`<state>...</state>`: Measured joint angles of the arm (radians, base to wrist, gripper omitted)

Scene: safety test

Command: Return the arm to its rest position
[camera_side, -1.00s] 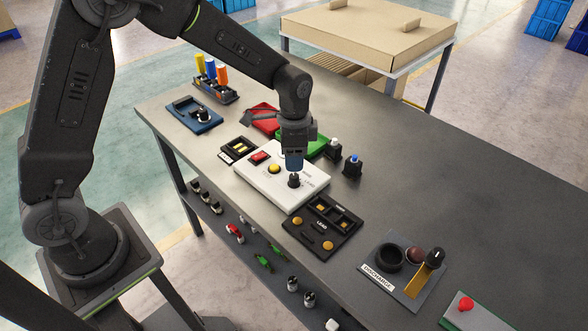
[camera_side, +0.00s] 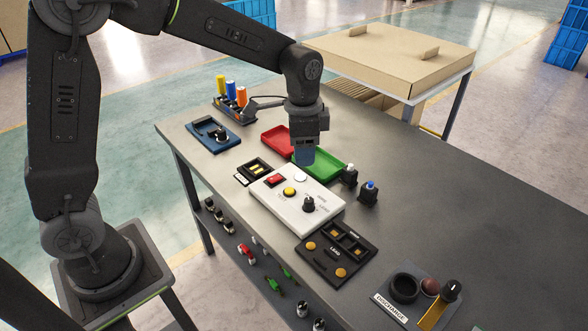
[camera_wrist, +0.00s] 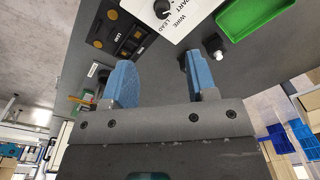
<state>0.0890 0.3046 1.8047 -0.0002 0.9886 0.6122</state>
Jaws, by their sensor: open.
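My gripper (camera_side: 305,156) hangs above the far part of the white control box, near the green tray, in the side view. In the wrist view its two blue fingers (camera_wrist: 160,82) stand apart with nothing between them. The white control box (camera_side: 298,200) carries a red button, a yellow button, a white round button and a black knob (camera_side: 309,204). The knob also shows at the top of the wrist view (camera_wrist: 164,9). The gripper is apart from the knob.
A black panel (camera_side: 325,268) lies in front of the box. Green (camera_side: 328,168) and red (camera_side: 276,139) trays, black switches (camera_side: 368,193), a blue fixture (camera_side: 214,134) and a discharge station (camera_side: 380,296) share the bench. A cardboard box (camera_side: 390,52) stands behind. The bench's right side is mostly clear.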

